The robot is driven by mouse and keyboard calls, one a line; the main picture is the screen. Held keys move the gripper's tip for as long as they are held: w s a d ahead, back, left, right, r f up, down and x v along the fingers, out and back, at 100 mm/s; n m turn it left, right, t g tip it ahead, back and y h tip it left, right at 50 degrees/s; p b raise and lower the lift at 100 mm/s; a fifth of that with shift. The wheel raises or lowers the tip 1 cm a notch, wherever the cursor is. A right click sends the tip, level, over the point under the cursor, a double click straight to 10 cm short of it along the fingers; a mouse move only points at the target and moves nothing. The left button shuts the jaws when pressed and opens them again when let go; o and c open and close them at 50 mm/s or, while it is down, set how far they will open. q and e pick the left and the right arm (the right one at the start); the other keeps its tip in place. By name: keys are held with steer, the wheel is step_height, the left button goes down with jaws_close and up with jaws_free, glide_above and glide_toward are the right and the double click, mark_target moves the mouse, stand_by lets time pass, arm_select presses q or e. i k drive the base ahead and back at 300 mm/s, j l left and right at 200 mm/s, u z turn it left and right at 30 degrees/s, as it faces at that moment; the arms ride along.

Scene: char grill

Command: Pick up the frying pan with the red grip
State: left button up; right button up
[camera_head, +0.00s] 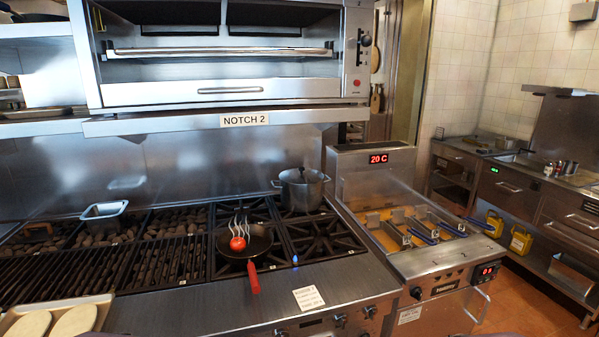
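The frying pan (262,246) is dark and round and sits on the black burner grate of the stove, right of the ribbed grill. Its red grip (253,278) points toward me and reaches over the steel front edge of the cooktop. A red round item like a tomato (238,244) lies in the pan, with pale wavy lines like steam above it. Neither of my grippers shows in the head view, so I cannot see whether they are open or shut.
A lidded steel pot (302,190) stands behind the pan to the right. A small blue flame (295,259) shows right of the pan. A metal tray (104,212) rests on the charcoal grill. A fryer (440,262) with blue-handled baskets is right. A tray with pale oval pieces (73,321) is front left.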

mark_target(260, 240)
steer(key=u, duration=0.4)
steer(key=i+u, duration=0.15)
steer(key=u, duration=0.25)
steer(key=j+u, duration=0.1)
steer(key=u, duration=0.3)
steer(key=i+u, duration=0.15)
steer(key=u, duration=0.25)
steer(key=i+l, duration=0.1)
steer(key=l, duration=0.25)
steer(key=i+l, duration=0.15)
steer(key=l, duration=0.2)
